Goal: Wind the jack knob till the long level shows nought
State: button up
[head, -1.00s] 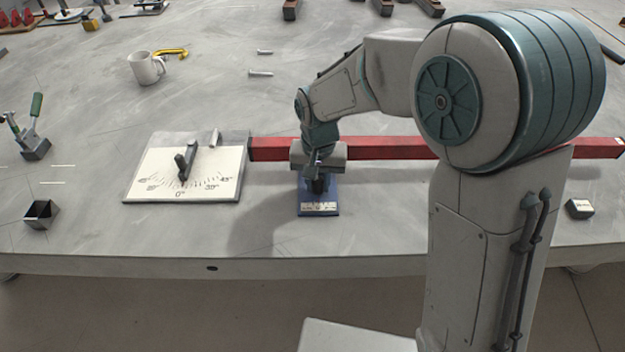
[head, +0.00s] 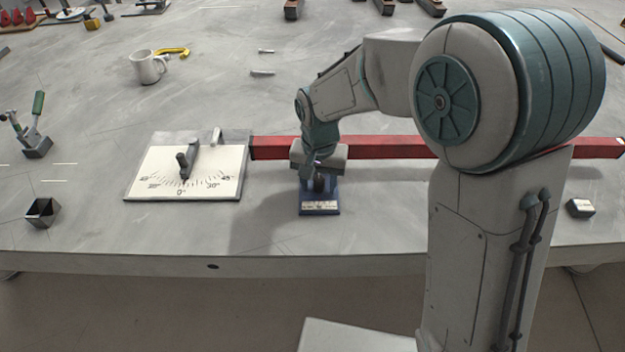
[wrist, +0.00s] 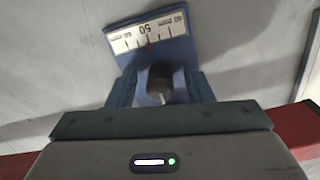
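The jack has a blue base (head: 319,210) and stands under a long red beam (head: 385,147). Its dark round knob (wrist: 160,82) shows in the wrist view, and small in the head view (head: 319,184). My gripper (wrist: 158,88) is over the jack, one finger on each side of the knob, with gaps visible between fingers and knob. A white dial board (head: 160,178) at the beam's left end has a dark pointer (head: 188,160) whose tip is close to 0°; the exact reading is too small to tell.
A small open metal box (head: 42,212) and a green-handled tool (head: 36,135) stand at the left. A white mug (head: 147,67) and a yellow clamp (head: 172,52) are behind. The table in front of the jack is clear.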

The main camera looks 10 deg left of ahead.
aim_at(319, 179)
jog(key=shift+w, duration=0.1)
jog(key=shift+r, duration=0.15)
notch_tip(319, 179, up, 14)
jog(key=p, duration=0.1)
jog(key=shift+f, duration=0.2)
